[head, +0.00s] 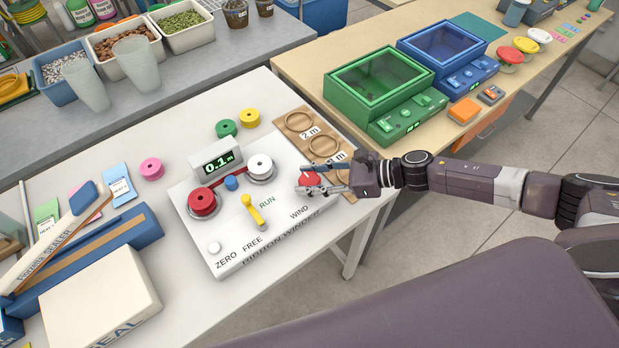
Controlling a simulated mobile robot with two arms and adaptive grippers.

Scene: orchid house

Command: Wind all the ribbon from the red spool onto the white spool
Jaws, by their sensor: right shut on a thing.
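The ribbon winder (225,262) is a white box on the white table. The red spool (203,203) sits at its left and the white spool (260,170) at its back right. A short stretch of red ribbon (219,174) shows between them, near a blue roller (231,183). The display (217,162) reads 0.1 m. A yellow lever (255,213) stands between the RUN and FREE labels; I cannot tell its exact setting. My right gripper (309,182) is shut on the red knob (309,179) by the WIND label and partly hides it. My left gripper is not in view.
A white button (214,247) is marked ZERO. Pink (151,168), green (226,128) and yellow (249,118) spools lie behind the winder. A wooden board with rings (305,135) lies beside it. A blue sealer (95,260) and white box (100,300) crowd the left.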

